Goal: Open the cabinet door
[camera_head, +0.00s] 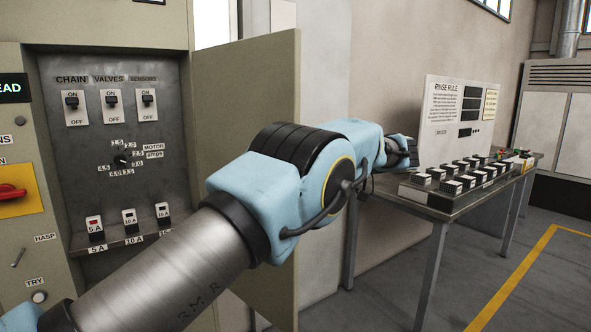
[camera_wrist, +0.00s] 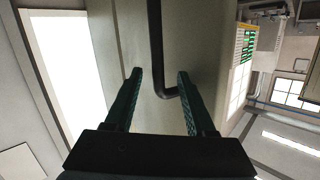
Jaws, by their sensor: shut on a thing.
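The grey-beige cabinet (camera_head: 100,22) stands at the left of the head view, its inside panel showing. The cabinet door (camera_head: 272,85) is swung open, standing out from the cabinet's right side; my arm crosses in front of its lower part. In the wrist view the dark bar handle (camera_wrist: 155,45) runs down the door's pale face and bends at its lower end. My gripper (camera_wrist: 160,76) has its two green-black fingers either side of the handle and is shut on it. In the head view my fingers and the handle are hidden beyond the door and arm.
Inside the cabinet are switches (camera_head: 112,105), a motor dial (camera_head: 122,159) and several breakers. A red rotary switch (camera_head: 10,193) is at far left. Right of my arm stands a metal bench (camera_head: 455,203) with a rinse rule board (camera_head: 458,115). Open floor lies at lower right.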

